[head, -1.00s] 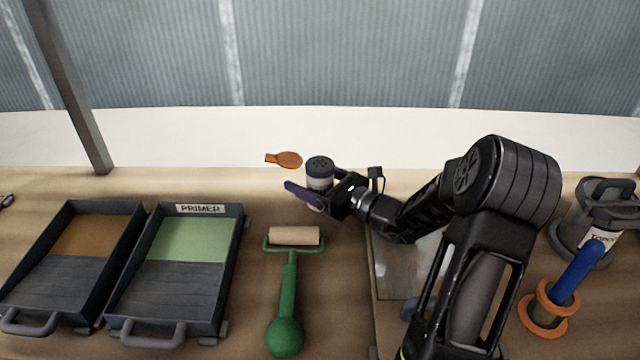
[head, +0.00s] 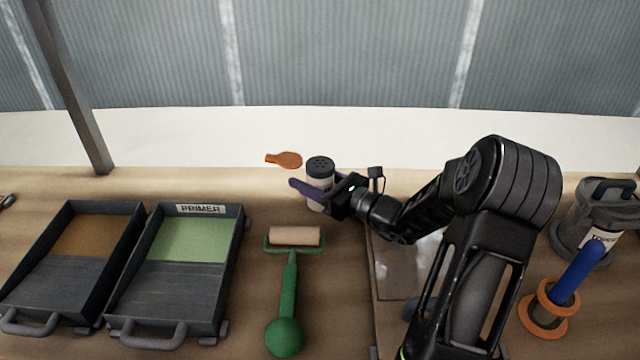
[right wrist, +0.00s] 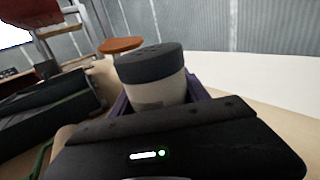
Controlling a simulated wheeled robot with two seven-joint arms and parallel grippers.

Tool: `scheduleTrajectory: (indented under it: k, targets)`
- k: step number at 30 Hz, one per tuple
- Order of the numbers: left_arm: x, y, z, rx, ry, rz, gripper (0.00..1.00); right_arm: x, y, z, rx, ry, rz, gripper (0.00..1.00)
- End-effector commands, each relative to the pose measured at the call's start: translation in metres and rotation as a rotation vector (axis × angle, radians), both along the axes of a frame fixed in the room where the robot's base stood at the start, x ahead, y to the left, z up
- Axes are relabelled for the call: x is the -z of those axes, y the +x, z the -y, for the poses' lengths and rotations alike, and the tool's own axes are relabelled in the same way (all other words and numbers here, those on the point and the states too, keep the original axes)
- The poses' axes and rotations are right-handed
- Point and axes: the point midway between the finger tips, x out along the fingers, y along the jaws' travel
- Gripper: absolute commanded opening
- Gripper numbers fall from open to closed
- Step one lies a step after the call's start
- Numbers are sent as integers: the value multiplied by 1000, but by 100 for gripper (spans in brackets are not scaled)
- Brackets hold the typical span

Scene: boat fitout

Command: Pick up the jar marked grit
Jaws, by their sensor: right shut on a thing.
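A small pale jar with a dark perforated lid (head: 320,166) stands upright near the back edge of the bench. My right gripper (head: 316,194) is shut on this jar, with its purple fingers around the body. In the right wrist view the jar (right wrist: 158,88) sits between the fingers, its lid toward the top. No marking on the jar can be read in either view, so I cannot tell whether it says grit. I cannot tell whether its base touches the bench. My left gripper is not in view.
An orange scoop-like piece (head: 284,159) lies just behind and left of the jar. A green-handled roller (head: 288,290), a tray labelled PRIMER (head: 168,284) and a brown-filled tray (head: 60,282) are to the left. A grey container (head: 585,225) and orange-ringed blue tool (head: 575,275) are right.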

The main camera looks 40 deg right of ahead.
Motion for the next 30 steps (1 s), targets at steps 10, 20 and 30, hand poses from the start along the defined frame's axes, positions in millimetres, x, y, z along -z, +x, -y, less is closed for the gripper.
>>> scheduleTrajectory:
  k: [10, 20, 30]
  targets:
    - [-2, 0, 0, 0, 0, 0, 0, -13, 0, 0, -1, -3, 4, 13]
    - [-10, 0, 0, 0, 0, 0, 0, -73, 0, 0, -2, -6, 6, 13]
    - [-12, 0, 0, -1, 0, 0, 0, -102, 0, 0, -1, 0, 2, 13]
